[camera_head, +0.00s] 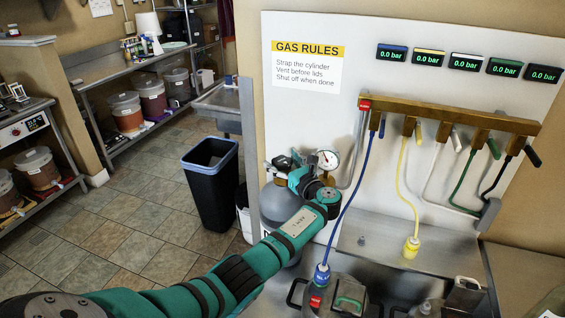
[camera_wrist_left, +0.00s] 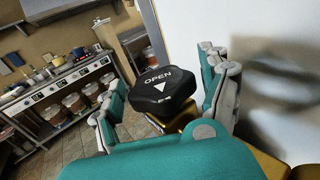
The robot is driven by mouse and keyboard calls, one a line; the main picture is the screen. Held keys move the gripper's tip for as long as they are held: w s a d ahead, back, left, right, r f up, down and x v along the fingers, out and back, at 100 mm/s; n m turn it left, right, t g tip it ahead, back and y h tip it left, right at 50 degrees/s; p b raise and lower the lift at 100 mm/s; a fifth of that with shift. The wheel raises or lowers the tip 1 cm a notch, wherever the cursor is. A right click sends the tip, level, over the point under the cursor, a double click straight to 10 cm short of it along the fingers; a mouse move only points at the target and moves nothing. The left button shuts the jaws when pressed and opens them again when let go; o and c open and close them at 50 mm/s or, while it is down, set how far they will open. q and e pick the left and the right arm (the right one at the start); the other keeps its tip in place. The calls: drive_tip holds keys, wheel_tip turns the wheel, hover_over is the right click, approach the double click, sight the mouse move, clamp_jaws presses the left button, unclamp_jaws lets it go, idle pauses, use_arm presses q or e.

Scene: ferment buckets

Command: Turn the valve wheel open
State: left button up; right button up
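The valve wheel (camera_wrist_left: 162,88) is black and lobed, with "OPEN" and a white arrow on top. It sits on a brass valve (camera_wrist_left: 182,121). It shows in the head view (camera_head: 280,163) as a small dark shape at the top of the grey gas cylinder (camera_head: 280,204). My left gripper (camera_head: 299,178) is at the cylinder's top. In the left wrist view its fingers (camera_wrist_left: 158,74) stand open, one on each side of the wheel. A gap shows on the right side; contact on the left side is unclear. My right gripper is not in view.
A pressure gauge (camera_head: 328,160) stands just right of my left gripper. The white wall panel (camera_head: 390,85) behind carries a brass manifold (camera_head: 450,114) with coloured hoses. A dark bin (camera_head: 211,180) stands on the floor left of the cylinder. Lidded vessels (camera_head: 345,299) stand at the bottom.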

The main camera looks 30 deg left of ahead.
sight(283, 160)
use_arm(q)
drive_tip(key=shift+r, duration=0.25)
wheel_tip(283, 160, up, 10)
drive_tip(key=shift+f, duration=0.2)
drive_tip(key=shift+f, duration=0.1)
idle(0.3)
